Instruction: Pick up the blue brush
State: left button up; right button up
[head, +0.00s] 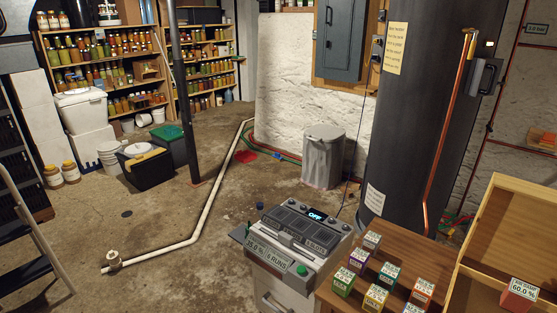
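A small blue item (278,156) lies on the floor near the base of the white wall, beside the green and red lines there. It may be the blue brush, but it is too small to tell its shape. A flat red item (246,156), perhaps a dustpan, lies to its left on the floor. Neither of my grippers shows in the head view.
A grey machine (298,240) with an "OFF" display and a wooden table (395,250) with several small boxes stand in front. A grey bin (323,157) stands right of the blue item. A white pipe (215,190) crosses the floor; open floor (160,215) lies left.

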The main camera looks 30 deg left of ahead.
aim_at(276, 157)
jog(key=i+j+u, duration=0.2)
jog(key=j+u, duration=0.15)
jog(key=i+j+u, duration=0.35)
jog(key=j, duration=0.15)
jog(key=i+j+u, duration=0.3)
jog(key=u, duration=0.2)
jog(key=i+j+u, duration=0.35)
jog(key=u, duration=0.15)
jog(key=i+j+u, duration=0.25)
jog(key=i+u, duration=0.25)
jog(key=i+z, duration=0.15)
jog(key=i, duration=0.3)
jog(key=i+j+z, duration=0.2)
jog(key=i, duration=0.2)
jog(key=i+l+z, duration=0.2)
jog(key=i+z, duration=0.55)
jog(key=i, duration=0.3)
jog(key=i+j+z, duration=0.1)
jog(key=i+z, duration=0.3)
jog(key=i, duration=0.15)
jog(key=i+z, duration=0.15)
jog(key=i, duration=0.45)
jog(key=i+j+z, duration=0.15)
jog(key=i, duration=0.45)
jog(key=i+j+z, duration=0.1)
jog(key=i, duration=0.5)
